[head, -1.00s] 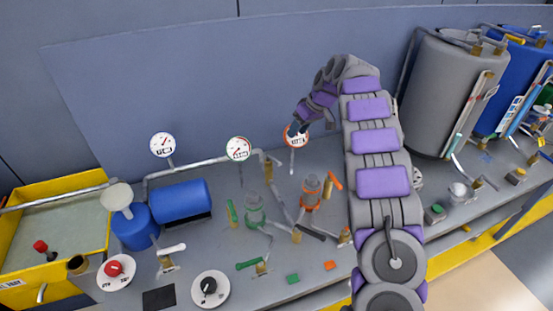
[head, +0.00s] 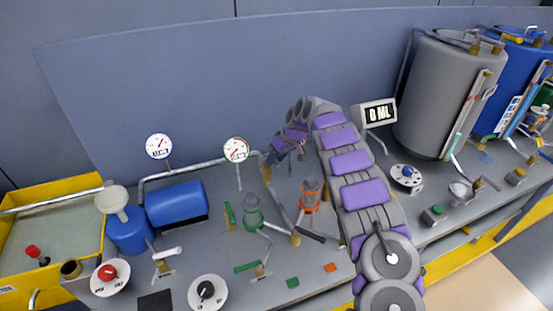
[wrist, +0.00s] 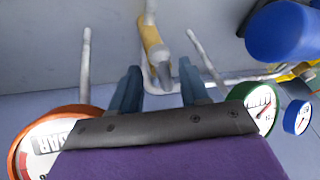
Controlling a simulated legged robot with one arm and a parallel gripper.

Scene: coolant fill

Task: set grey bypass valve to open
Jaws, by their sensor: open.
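A short grey end piece sits between my two blue-grey fingers. The fingers stand apart, one on each side, and I see no contact. In the head view my gripper (head: 271,157) is above the pipe by the back panel. The brass body (head: 266,172) shows just below it, partly hidden by the gripper.
A green-rimmed gauge (head: 236,150) stands left of my gripper, and an orange-rimmed gauge (wrist: 48,148) is close by in the wrist view. Green (head: 252,212) and orange (head: 310,195) pumps stand in front. A display (head: 374,113) and grey tank (head: 440,95) are right.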

